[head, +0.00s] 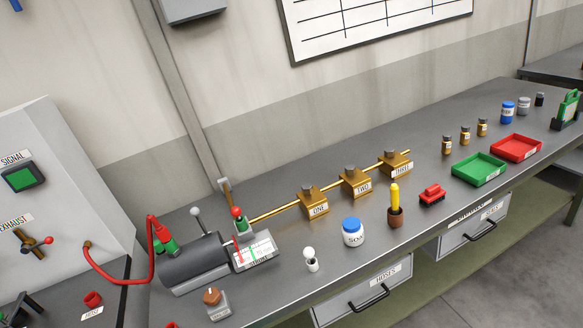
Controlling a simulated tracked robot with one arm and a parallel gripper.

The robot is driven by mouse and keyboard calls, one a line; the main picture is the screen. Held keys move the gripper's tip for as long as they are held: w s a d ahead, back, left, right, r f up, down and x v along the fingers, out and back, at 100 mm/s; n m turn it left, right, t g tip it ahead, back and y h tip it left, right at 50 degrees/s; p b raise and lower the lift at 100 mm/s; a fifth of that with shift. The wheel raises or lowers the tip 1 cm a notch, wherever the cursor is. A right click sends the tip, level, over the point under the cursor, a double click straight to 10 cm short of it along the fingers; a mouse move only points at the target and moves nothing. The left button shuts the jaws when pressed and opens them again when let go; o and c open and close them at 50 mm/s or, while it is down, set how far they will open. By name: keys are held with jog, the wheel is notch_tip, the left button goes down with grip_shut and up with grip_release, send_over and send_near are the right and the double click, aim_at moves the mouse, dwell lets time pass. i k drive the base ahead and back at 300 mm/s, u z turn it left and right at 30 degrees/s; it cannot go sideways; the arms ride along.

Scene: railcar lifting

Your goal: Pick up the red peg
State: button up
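I cannot tell for certain which thing is the red peg. A short red cylinder (92,299) stands at the lower left above a label that seems to read HOIST. A small bit of red (172,325) shows at the bottom edge, mostly cut off. A red ball-topped piece (237,212) stands in a green holder behind the grey cylinder machine (190,262). A thin red strip (238,250) shows at the white plate (255,252). A low red block (432,195) lies on the bench. My gripper is not in view.
The grey bench (380,250) runs to the upper right. On it stand brass blocks (355,182) on a rod, a blue-lidded jar (352,232), a yellow stick in a brown cup (395,216), a green tray (479,180) and a red tray (516,158). A red hose (125,283) arches at left.

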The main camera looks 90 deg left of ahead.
aim_at(236, 211)
jog(key=i, duration=1.8)
jog(key=u, duration=2.2)
jog(key=i, duration=0.1)
jog(key=u, duration=2.35)
jog(key=i, duration=1)
jog(key=z, duration=0.1)
